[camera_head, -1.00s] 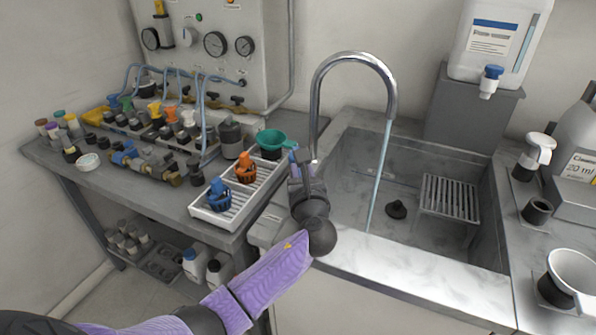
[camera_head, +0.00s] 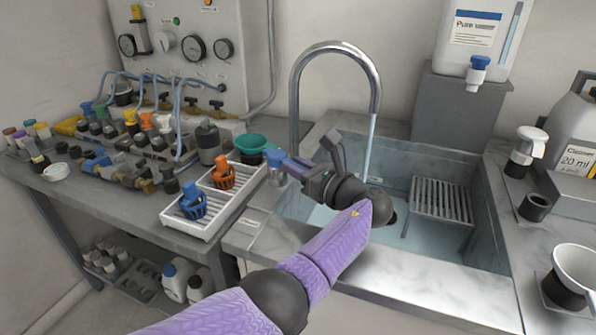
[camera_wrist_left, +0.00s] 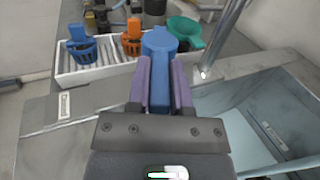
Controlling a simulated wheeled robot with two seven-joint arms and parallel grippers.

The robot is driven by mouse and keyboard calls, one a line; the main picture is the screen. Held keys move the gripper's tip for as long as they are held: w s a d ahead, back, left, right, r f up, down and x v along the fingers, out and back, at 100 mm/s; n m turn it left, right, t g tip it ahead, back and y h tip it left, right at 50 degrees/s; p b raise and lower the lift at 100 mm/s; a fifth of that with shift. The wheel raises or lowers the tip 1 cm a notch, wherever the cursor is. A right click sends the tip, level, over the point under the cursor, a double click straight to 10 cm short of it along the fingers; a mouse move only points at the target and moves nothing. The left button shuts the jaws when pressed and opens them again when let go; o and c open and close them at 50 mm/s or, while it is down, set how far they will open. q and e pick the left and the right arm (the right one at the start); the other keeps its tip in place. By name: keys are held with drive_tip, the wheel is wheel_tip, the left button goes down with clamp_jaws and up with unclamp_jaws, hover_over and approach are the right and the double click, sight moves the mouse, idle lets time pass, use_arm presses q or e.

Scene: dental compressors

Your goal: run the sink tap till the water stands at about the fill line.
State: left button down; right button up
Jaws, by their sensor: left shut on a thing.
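The tall curved tap (camera_head: 294,110) stands at the sink's back left, and a water stream (camera_head: 371,140) falls from its spout into the sink (camera_head: 490,215). Pale blue water (camera_head: 405,240) covers the sink floor; part is hidden behind my left arm. My left gripper (camera_head: 290,166) is shut on a blue round-ended piece (camera_wrist_left: 158,42) beside the tap's foot; whether that piece joins the tap is unclear. A small label (camera_wrist_left: 272,137) sits on the sink's inner wall in the wrist view; I cannot read the level against it. My right gripper is out of view.
A white ribbed tray (camera_head: 205,228) with blue and orange baskets and a green funnel (camera_head: 252,143) lie left of the sink. A grey rack (camera_head: 440,200) stands in the sink.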

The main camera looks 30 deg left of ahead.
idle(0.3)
use_arm(q)
drive_tip(key=c, duration=0.5)
unclamp_jaws()
drive_tip(key=p+v, duration=0.1)
drive_tip(key=v, duration=0.9)
drive_tip(key=shift+w, duration=0.1)
drive_tip(key=shift+a, duration=0.1)
